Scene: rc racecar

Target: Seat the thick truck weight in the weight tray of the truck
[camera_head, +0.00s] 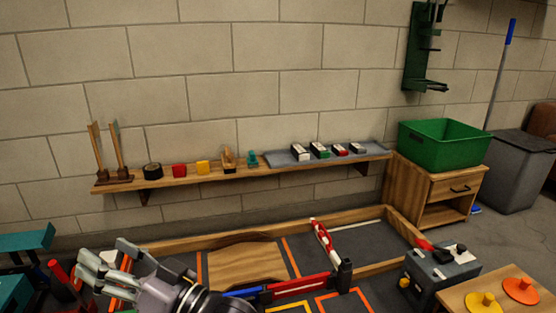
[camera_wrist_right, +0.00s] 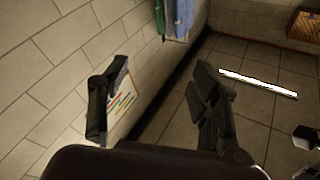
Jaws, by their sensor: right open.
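My right gripper (camera_head: 103,264) is at the lower left of the head view, its fingers spread and nothing between them. The right wrist view shows the same open gripper (camera_wrist_right: 160,65), facing a wall and tiled floor. A yellow disc with a knob (camera_head: 486,302) and an orange disc with a knob (camera_head: 521,289) lie on a small wooden table at the lower right, far from the gripper. They may be weights; I cannot tell which, if either, is the thick one. I cannot make out the truck or its weight tray. My left gripper is not in view.
A wooden wall shelf (camera_head: 205,174) holds several small items and a grey tray (camera_head: 276,160) with small boxes. Below is a wood-edged track area with a wooden ramp (camera_head: 245,266) and a red-white barrier (camera_head: 323,241). A green bin (camera_head: 444,145) and grey box (camera_head: 440,272) stand right.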

